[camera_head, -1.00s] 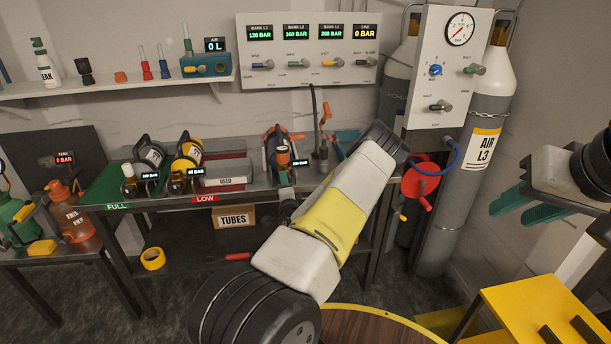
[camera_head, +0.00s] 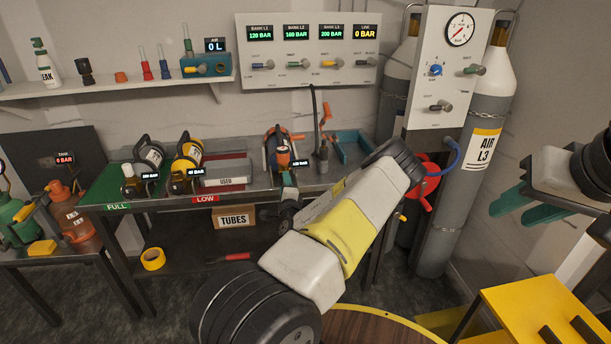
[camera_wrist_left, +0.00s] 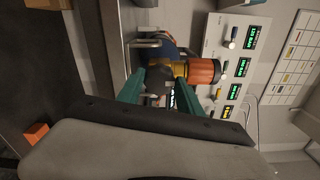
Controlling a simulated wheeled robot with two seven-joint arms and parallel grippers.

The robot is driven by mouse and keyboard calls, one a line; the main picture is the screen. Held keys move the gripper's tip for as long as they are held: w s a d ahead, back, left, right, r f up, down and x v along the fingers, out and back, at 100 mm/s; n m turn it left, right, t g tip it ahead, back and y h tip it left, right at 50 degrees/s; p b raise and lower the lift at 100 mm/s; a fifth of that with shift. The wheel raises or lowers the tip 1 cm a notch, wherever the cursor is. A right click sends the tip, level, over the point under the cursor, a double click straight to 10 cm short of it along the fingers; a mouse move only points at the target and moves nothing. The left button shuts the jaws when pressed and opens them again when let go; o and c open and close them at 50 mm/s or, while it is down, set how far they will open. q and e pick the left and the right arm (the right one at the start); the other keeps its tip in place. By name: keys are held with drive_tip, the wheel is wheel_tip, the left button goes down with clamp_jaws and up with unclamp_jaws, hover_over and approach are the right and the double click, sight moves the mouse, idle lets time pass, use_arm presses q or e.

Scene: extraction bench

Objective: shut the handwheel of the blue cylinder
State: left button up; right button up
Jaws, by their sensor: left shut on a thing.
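My left gripper (camera_head: 288,182) is at the front end of this cylinder. My right gripper (camera_head: 527,207) is at the right, open, empty and away from the bench.
A black cylinder (camera_head: 150,152) and a yellow cylinder (camera_head: 189,149) lie to the left on the bench. A blue tray (camera_head: 353,147) and a hose fitting are to the right.

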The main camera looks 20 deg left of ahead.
use_arm(q)
drive_tip(key=shift+s+f, duration=0.1)
drive_tip(key=shift+f, duration=0.05)
drive_tip(key=o, duration=1.4)
drive_tip(key=v, duration=0.7)
drive_tip(key=shift+s+d, duration=0.2)
drive_tip(key=shift+s, duration=0.15)
